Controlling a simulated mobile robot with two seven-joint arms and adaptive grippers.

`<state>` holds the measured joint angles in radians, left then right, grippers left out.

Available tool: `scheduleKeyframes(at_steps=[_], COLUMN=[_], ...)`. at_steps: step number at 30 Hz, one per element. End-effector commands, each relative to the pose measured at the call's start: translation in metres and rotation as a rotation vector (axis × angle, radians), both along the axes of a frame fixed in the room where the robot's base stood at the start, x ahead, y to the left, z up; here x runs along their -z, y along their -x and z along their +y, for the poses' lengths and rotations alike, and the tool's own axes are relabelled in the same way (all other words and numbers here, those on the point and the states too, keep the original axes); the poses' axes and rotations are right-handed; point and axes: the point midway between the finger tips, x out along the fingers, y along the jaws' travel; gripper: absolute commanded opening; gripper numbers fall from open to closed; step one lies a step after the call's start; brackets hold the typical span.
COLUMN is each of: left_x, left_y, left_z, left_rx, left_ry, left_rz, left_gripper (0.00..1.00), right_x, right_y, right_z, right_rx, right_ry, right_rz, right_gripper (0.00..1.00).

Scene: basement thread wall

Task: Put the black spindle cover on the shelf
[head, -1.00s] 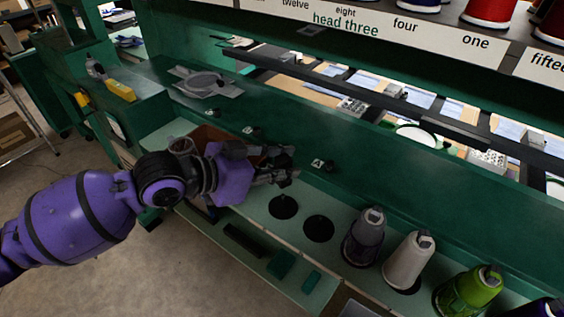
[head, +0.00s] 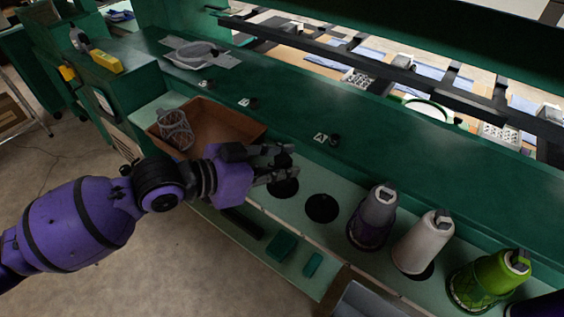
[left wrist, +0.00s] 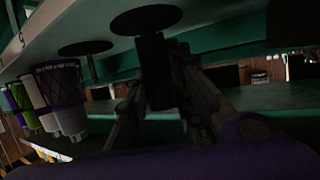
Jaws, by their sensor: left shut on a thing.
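My left gripper (head: 284,168) is shut on a dark upright cylinder, the black spindle cover (left wrist: 156,75), which shows between the fingers in the left wrist view. That view is upside down. The cover stands over or just above a black disc (left wrist: 146,20) on the pale green ledge; I cannot tell whether they touch. In the head view the fingers mostly hide the cover above the same disc (head: 285,189). A second disc (head: 321,208) is beside it, with a thin bare spindle (left wrist: 93,68). The dark green shelf (head: 400,180) runs behind the ledge. My right gripper is not in view.
An orange-brown bin (head: 222,125) with a wire basket (head: 176,130) stands left of my gripper. Small black knobs sit by shelf labels, one near A (head: 334,141). The shelf between is clear.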

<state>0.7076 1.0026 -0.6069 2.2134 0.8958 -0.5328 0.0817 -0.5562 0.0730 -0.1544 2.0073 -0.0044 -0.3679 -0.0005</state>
Motion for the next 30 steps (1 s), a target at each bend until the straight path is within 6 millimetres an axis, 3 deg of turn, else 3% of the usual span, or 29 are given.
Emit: scheduleKeyframes(at_steps=[30], left_x=[0.0031], left_y=[0.001], left_z=[0.0008], left_rx=[0.0], left_ry=[0.0], left_rz=[0.001], left_gripper=[0.08], right_x=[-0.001], right_y=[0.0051], right_z=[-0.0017], right_rx=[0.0], right_ry=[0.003], right_rz=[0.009], right_gripper=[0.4])
